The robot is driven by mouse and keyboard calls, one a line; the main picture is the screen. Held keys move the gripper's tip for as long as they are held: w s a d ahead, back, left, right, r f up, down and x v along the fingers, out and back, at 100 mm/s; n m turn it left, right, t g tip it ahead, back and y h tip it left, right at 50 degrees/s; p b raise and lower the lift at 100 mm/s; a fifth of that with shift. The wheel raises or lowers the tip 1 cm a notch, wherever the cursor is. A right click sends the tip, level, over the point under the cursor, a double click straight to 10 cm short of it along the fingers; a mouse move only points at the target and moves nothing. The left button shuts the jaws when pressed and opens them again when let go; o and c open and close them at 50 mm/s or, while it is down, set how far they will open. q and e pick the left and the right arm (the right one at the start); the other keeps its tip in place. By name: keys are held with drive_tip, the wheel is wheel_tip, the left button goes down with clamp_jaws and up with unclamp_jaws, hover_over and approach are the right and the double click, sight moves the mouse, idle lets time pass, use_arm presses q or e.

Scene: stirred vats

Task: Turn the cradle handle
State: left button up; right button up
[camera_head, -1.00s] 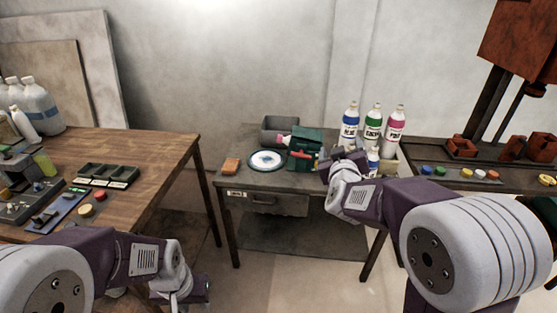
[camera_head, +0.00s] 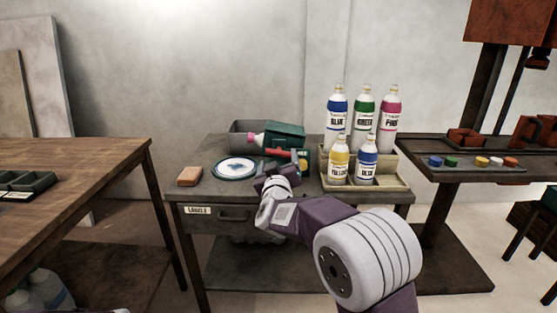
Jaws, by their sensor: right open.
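The dark green cradle (camera_head: 286,134) stands near the back of the small grey table, and a bottle with a pink cap (camera_head: 251,139) lies tilted at its left side. The red handle (camera_head: 281,153) sticks out on the cradle's front. My right gripper (camera_head: 273,171) is open just in front of the handle, low over the table, with a small gap that is hard to judge. Its fingertips are small and partly hidden by its own wrist. My left gripper is out of view.
A round white-and-blue plate (camera_head: 235,168) and an orange block (camera_head: 189,176) lie left of the cradle. A tray (camera_head: 394,178) with several labelled bottles stands close on the right. A grey bin (camera_head: 240,128) is behind. A wooden table (camera_head: 75,160) is at the left.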

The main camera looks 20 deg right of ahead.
sight(279, 155)
drive_tip(key=b+x, duration=0.1)
drive_tip(key=x, duration=0.4)
